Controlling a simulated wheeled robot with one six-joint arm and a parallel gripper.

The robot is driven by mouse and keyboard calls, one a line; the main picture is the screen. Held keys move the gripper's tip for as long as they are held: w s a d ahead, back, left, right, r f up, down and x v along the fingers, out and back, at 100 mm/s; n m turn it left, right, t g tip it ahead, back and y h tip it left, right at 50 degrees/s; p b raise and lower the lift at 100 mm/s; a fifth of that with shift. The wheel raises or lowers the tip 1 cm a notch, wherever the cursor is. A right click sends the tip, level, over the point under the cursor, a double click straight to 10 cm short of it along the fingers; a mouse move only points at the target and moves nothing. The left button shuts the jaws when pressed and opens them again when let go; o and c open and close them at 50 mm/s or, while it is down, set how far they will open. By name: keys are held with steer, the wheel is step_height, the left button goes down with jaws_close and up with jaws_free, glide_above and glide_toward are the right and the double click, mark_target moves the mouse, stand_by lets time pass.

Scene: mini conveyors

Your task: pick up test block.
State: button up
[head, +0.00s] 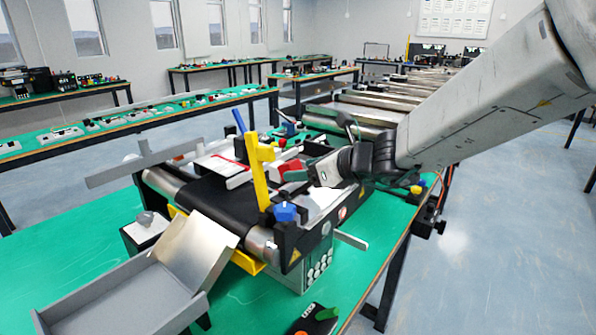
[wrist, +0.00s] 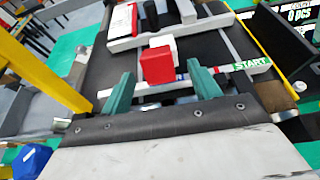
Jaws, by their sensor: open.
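A red block (wrist: 157,65), which I take to be the test block, sits on the conveyor near the white strip marked START (wrist: 250,65). The red block also shows in the head view (head: 291,171), just left of my gripper. My gripper (wrist: 159,72) is open, with its two green fingers on either side of the block's line in the wrist view. The block appears between and slightly beyond the fingertips; I cannot tell whether they touch it. In the head view my gripper (head: 322,172) is low over the conveyor's right side, partly hidden by the wrist.
The black conveyor belt (head: 205,198) stands on a green table (head: 70,255). A yellow upright post (head: 259,180) rises close to my gripper's left. A blue knob (head: 285,211) is at the front. A grey tray (head: 120,300) lies front left. A red-and-white piece (wrist: 122,20) lies farther along.

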steer(key=shift+x, duration=1.45)
steer(key=c, duration=1.2)
steer(key=shift+o, duration=0.2)
steer(key=shift+r, duration=0.1)
